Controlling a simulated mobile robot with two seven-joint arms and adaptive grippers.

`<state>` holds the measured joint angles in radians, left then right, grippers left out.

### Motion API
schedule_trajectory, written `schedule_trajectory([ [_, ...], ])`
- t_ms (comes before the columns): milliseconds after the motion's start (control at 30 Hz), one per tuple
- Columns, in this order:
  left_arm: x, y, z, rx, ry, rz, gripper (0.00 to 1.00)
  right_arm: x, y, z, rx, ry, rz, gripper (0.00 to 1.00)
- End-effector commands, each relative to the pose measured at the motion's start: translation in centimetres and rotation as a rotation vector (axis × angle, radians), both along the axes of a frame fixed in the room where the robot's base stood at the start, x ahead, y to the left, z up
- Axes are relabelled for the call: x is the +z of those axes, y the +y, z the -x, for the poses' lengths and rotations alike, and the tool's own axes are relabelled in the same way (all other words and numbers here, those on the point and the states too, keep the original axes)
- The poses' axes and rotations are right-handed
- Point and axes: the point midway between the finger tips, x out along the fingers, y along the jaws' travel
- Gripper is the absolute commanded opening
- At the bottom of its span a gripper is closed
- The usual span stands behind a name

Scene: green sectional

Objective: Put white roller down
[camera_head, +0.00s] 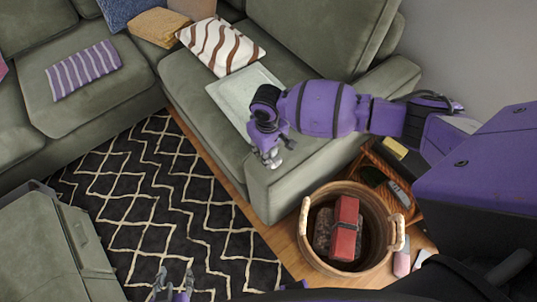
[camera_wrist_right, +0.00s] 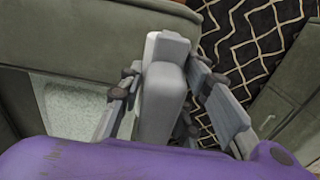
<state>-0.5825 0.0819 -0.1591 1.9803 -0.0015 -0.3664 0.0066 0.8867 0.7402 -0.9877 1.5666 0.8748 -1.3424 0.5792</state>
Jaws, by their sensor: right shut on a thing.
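The white roller (camera_wrist_right: 163,95) is a pale grey-white block-like body between the fingers of my right gripper (camera_wrist_right: 165,100) in the right wrist view. My right gripper is shut on it. In the head view my right gripper (camera_head: 272,152) is over the front edge of the green sofa, and the roller is mostly hidden there by the gripper. My left gripper (camera_head: 174,280) is at the bottom edge of the head view, over the rug. Its two fingers stand apart with nothing seen between them.
A round wicker basket (camera_head: 312,245) with a red object (camera_head: 344,228) stands on the floor at right. A brown tray (camera_head: 372,158) is behind it. The patterned rug (camera_head: 150,200) is clear.

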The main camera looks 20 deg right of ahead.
Motion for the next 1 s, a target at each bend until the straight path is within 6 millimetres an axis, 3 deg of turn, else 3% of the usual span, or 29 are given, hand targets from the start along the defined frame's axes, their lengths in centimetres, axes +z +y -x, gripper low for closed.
schedule_trajectory([
  [267, -0.7, 0.0, 0.3, -0.001, 0.007, -0.001, 0.4, -3.7, -0.5, -0.3, -0.001, 0.003, 0.001, 0.1],
  [667, -0.5, 0.0, 0.0, 0.001, 0.0, -0.001, 0.4, -4.1, -0.5, -0.4, -0.001, 0.0, 0.001, 0.1],
  [700, -0.5, 0.0, 0.0, 0.001, -0.001, -0.001, 0.4, -4.0, -0.5, -0.4, -0.001, -0.001, 0.001, 0.35],
  [800, -0.5, -0.1, 0.0, 0.001, -0.001, -0.001, 0.4, -4.0, -0.5, -0.4, -0.001, -0.001, 0.001, 0.48],
  [1000, -0.5, -0.1, 0.0, 0.001, -0.001, -0.001, 0.4, -4.0, -0.5, -0.4, -0.001, -0.001, 0.001, 0.5],
])
